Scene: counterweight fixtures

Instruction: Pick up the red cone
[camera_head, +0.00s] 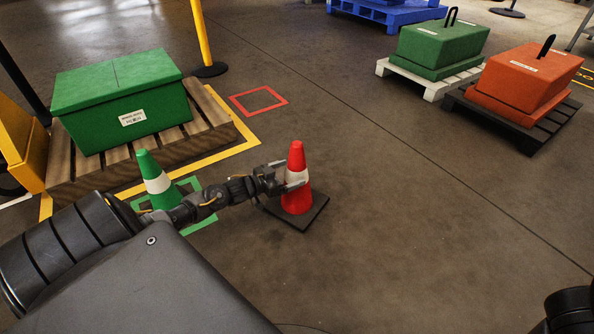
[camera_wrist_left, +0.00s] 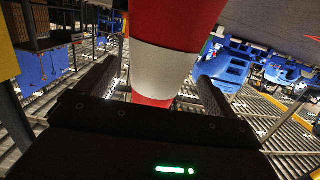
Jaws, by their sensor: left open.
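The red cone (camera_head: 296,158) with a white band stands upright on a dark square base (camera_head: 312,214) on the floor. My left gripper (camera_head: 294,184) is at the cone's white band, its fingers open on either side of it. In the left wrist view the cone (camera_wrist_left: 166,62) rises between the two open fingers (camera_wrist_left: 158,90), with its white band at finger height. Small gaps seem to show beside the cone; I cannot tell whether a finger touches it.
A green cone (camera_head: 147,164) stands behind my left arm, inside a green floor square. A green box (camera_head: 125,98) sits on a wooden pallet (camera_head: 215,119) at left. An empty red square (camera_head: 259,101) marks the floor. Green (camera_head: 436,48) and orange (camera_head: 521,82) weights stand at right. The floor right of the red cone is clear.

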